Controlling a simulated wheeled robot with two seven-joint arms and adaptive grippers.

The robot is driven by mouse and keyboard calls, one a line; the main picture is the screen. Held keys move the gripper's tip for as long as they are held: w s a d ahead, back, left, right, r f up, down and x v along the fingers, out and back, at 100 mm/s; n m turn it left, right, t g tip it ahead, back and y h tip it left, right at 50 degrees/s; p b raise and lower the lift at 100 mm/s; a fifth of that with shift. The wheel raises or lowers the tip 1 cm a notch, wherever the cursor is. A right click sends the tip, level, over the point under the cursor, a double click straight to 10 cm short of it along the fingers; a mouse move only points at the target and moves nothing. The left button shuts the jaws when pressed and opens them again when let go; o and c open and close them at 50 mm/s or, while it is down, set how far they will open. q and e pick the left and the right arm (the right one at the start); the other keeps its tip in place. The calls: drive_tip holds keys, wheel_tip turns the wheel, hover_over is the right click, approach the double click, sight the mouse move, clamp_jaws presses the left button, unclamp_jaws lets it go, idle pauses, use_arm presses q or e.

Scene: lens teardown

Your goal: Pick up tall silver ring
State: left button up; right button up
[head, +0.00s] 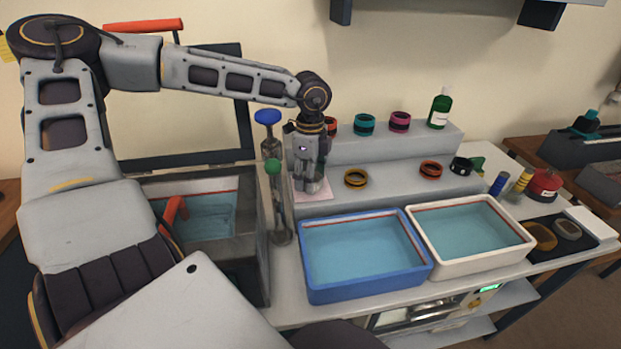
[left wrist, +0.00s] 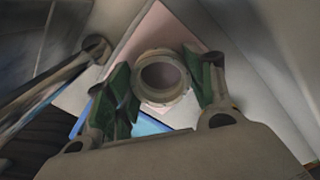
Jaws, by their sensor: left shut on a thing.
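The silver ring (left wrist: 162,80) shows in the left wrist view as a pale round collar with an open centre. My left gripper (left wrist: 164,88) has its green-padded fingers on both sides of it and is shut on it. In the head view my left gripper (head: 311,188) points down at the left end of the stepped shelf, over a pink sheet (head: 322,184). The ring is mostly hidden there by the fingers, and I cannot tell whether it touches the sheet. My right gripper is not in view.
A blue tray (head: 367,293) and a white tray (head: 470,264) of liquid stand in front of the shelf (head: 395,185). Several coloured rings and a green bottle (head: 440,108) stand on it. Blue-topped (head: 267,117) and green-topped tools stand left of my gripper.

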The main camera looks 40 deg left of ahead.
use_arm(q)
wheel_tip(320, 180, up, 10)
drive_tip(key=shift+f+p, duration=0.15)
drive_tip(key=shift+p, duration=0.3)
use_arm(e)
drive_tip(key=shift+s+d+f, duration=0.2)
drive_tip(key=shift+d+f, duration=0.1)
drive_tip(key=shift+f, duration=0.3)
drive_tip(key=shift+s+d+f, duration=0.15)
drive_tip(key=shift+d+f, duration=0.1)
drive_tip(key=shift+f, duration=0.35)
